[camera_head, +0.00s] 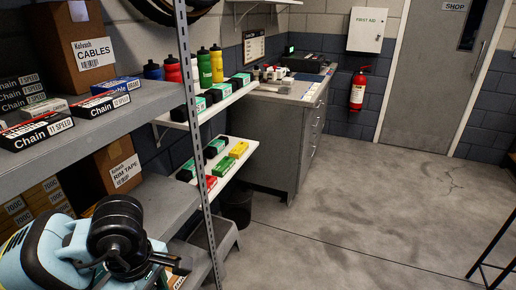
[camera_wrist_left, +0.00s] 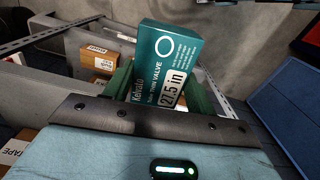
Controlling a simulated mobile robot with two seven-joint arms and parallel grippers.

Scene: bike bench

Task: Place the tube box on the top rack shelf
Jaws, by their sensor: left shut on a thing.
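The teal tube box (camera_wrist_left: 165,60), labelled 27.5 in, is in the left wrist view. My left gripper (camera_wrist_left: 160,92) is shut on it, with a green finger on each side. In the head view my left arm comes in at the lower left, and its wrist hides most of the gripper and box. It is in front of the rack, lower than the top rack shelf (camera_head: 127,113). My right gripper is in neither view.
The shelf holds a cables carton (camera_head: 80,47), a blue box (camera_head: 116,86) and several chain boxes (camera_head: 37,132). A perforated rack post (camera_head: 190,110) stands at its right end. Bare shelf shows near this post. A rim tape carton (camera_head: 118,166) sits below.

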